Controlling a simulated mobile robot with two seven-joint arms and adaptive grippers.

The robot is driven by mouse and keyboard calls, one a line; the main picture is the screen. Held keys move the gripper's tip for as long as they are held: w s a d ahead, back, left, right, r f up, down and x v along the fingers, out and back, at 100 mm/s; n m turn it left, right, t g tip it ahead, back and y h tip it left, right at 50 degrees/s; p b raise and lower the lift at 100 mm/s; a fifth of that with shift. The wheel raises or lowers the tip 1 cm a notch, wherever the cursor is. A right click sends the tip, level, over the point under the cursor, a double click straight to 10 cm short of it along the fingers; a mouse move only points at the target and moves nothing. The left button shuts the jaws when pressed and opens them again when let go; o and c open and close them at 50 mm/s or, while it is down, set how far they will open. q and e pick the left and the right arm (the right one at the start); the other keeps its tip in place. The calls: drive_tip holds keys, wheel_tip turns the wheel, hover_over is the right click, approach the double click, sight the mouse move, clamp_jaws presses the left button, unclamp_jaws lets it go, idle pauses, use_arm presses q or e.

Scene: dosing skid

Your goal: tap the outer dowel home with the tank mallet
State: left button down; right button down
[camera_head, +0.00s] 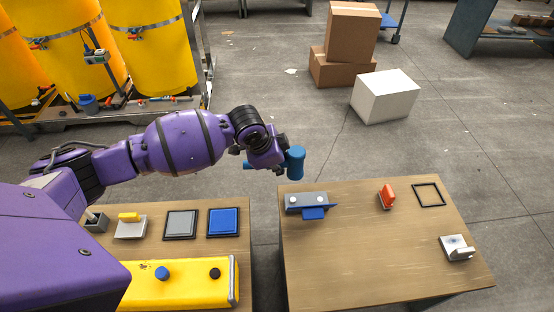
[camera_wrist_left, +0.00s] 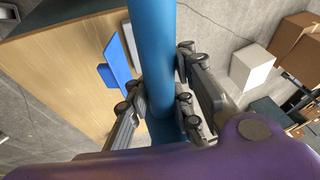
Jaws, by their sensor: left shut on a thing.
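My left gripper (camera_head: 274,162) is shut on the blue mallet (camera_head: 295,160). It holds the mallet in the air beyond the far left corner of the right table, near the fixture. In the left wrist view the mallet's thick blue shaft (camera_wrist_left: 155,50) runs between the gripper's fingers (camera_wrist_left: 160,95). A grey and blue fixture (camera_head: 307,208) sits at the left end of the right table, with two small pale round tops that may be dowels: one on the left (camera_head: 293,200), one on the right (camera_head: 320,199). How far they stand out is too small to tell. My right gripper is out of view.
The right table (camera_head: 350,250) also bears a red-orange piece (camera_head: 387,196), a black square frame (camera_head: 442,191) and a pale bracket (camera_head: 457,250). A gap separates it from the left table, which bears a yellow box (camera_head: 190,288) and square pads. Cartons (camera_head: 350,35) stand behind on the floor.

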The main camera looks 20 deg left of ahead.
use_arm(q)
drive_tip(key=w+f+m+b, duration=0.2)
drive_tip(key=f, duration=0.4)
drive_tip(key=w+f+m+g+h+b, duration=0.1)
drive_tip(key=w+f+m+b, duration=0.1)
drive_tip(key=f, duration=0.4)
drive_tip(key=shift+w+f+m+h, duration=0.15)
drive_tip(key=shift+w+m+h, duration=0.15)
drive_tip(key=shift+m, duration=0.5)
drive_tip(key=shift+a, duration=0.1)
